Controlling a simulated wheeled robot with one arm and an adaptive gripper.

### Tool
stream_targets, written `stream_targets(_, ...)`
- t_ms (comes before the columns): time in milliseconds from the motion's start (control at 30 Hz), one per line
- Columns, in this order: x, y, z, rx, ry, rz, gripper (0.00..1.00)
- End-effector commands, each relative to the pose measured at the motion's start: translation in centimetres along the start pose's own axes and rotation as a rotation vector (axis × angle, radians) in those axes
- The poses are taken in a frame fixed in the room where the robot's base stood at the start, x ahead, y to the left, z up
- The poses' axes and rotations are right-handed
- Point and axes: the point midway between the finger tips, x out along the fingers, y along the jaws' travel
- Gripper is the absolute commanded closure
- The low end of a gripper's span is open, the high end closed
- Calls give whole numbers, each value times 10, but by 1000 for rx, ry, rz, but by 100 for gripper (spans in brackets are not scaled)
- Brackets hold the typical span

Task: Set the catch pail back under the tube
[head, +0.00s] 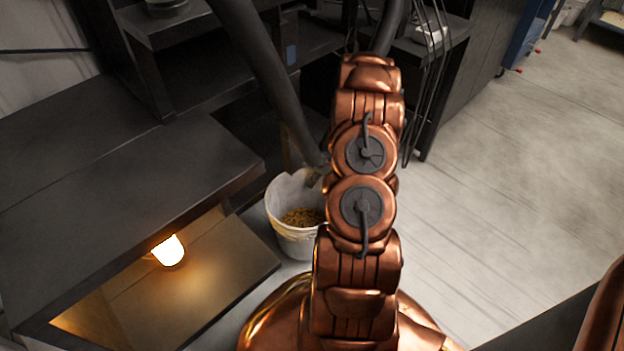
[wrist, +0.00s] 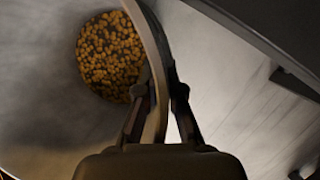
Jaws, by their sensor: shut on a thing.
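The catch pail (head: 290,240) is a pale bucket standing upright below the dark bench, with yellow-brown seed (head: 302,217) in its bottom. The dark tube (head: 268,85) slants down from the top, and its lower end appears over the pail's right side in the head view. My arm hides part of that side, so the exact alignment is unclear. In the wrist view my gripper (wrist: 160,92) is shut on the pail's rim, one finger inside and one outside. The seed also shows there inside the pail (wrist: 45,110). The head view hides my gripper behind my arm.
A dark bench top (head: 110,190) is on the left, with a lit lamp (head: 168,250) below its front edge. Dark shelving stands behind the pail. Thin cables (head: 424,75) hang right of the tube. The pale floor (head: 510,170) at right is clear.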

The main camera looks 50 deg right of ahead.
Motion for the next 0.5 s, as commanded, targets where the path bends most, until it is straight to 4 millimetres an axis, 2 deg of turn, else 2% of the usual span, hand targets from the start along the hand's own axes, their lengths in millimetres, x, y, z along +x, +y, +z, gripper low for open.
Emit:
stream_targets(167, 9, -2, -4, 2, -1, -1, 100)
stream_targets(400, 33, -4, -15, 3, -2, -1, 100)
stream_targets(500, 34, -5, -15, 3, -2, -1, 100)
